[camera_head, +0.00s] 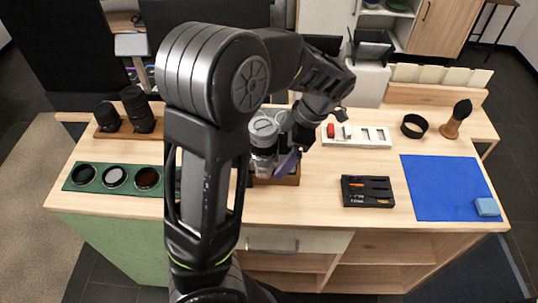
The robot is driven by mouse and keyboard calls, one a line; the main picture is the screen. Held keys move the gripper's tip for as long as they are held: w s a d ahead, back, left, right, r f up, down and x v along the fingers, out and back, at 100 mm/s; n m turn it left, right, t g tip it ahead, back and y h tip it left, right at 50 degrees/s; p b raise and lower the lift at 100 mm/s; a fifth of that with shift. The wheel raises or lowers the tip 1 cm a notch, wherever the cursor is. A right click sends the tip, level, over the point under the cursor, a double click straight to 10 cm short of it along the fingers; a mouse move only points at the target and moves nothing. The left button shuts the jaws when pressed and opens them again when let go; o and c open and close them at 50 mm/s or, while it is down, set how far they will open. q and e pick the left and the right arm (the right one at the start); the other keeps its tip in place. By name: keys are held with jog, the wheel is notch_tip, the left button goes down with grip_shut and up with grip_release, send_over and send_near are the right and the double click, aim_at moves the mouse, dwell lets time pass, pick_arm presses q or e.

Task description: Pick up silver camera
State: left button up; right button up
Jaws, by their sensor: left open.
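A silver-grey object (264,133), which looks like the silver camera, shows near the middle of the table. My arm hides its left side and my gripper covers part of its right side. It appears to be at a small wooden tray (291,180). My left gripper (287,160) is open and points down, close against the camera's right side in the picture. I cannot tell whether its fingers touch the camera or stand around it. My right gripper is not in view.
A green tray (98,187) with round filters is at left, with black lenses (137,108) behind it. A white tray (371,143), a black card case (367,190) and a blue cloth (440,185) are at right. A black ring (414,126) and brush (457,118) stand at back right.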

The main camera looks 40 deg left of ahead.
pick_arm(q)
jog(key=shift+c, duration=0.6)
jog(key=c, duration=2)
